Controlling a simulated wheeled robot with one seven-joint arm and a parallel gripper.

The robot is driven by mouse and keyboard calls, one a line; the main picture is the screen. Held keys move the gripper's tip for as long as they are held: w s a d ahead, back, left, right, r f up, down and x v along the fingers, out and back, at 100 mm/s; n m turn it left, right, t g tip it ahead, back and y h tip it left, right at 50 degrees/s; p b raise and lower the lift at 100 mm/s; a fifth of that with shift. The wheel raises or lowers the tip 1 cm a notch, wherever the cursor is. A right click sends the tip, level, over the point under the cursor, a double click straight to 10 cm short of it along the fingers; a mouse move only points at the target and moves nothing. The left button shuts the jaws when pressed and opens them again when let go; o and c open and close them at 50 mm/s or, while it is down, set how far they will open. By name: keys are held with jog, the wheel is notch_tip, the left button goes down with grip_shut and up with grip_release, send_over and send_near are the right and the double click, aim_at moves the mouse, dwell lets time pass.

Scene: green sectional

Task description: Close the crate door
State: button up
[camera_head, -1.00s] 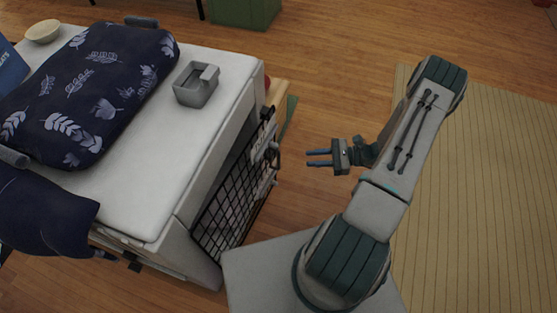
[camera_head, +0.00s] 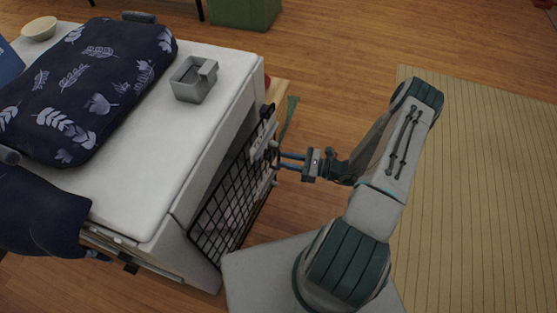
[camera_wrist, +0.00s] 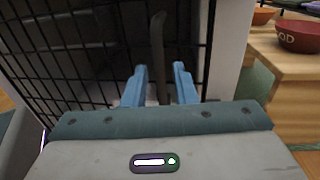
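The crate (camera_head: 215,120) is a white box with a dark wire-grid door (camera_head: 228,205) on its right side. The door stands slightly off the crate's front, with a dark gap along its upper edge. A latch with a handle (camera_head: 270,155) sits on the door's far part. My gripper (camera_head: 281,161) is at the latch, its two blue fingers pointing at the door. In the wrist view, my gripper (camera_wrist: 160,82) has its fingers apart with a dark vertical bar (camera_wrist: 158,50) between them. I cannot tell whether they touch it.
A navy leaf-pattern cushion (camera_head: 95,85) and a grey square holder (camera_head: 194,80) lie on the crate top. In the wrist view, a red bowl (camera_wrist: 300,37) stands on a wooden stand (camera_wrist: 285,75) at the right.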

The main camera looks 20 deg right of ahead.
aim_at(269, 154)
jog(key=shift+x, duration=1.6)
grip_shut()
jog(key=w+a+n+g+b, duration=0.1)
jog(key=w+a+g, duration=0.1)
jog(key=w+a, duration=0.1)
jog(key=shift+a+y+b, duration=0.15)
jog(key=shift+y+b, duration=0.15)
jog(key=shift+y, duration=0.1)
jog(key=shift+w+a, duration=0.1)
grip_release()
jog(key=shift+a, duration=0.15)
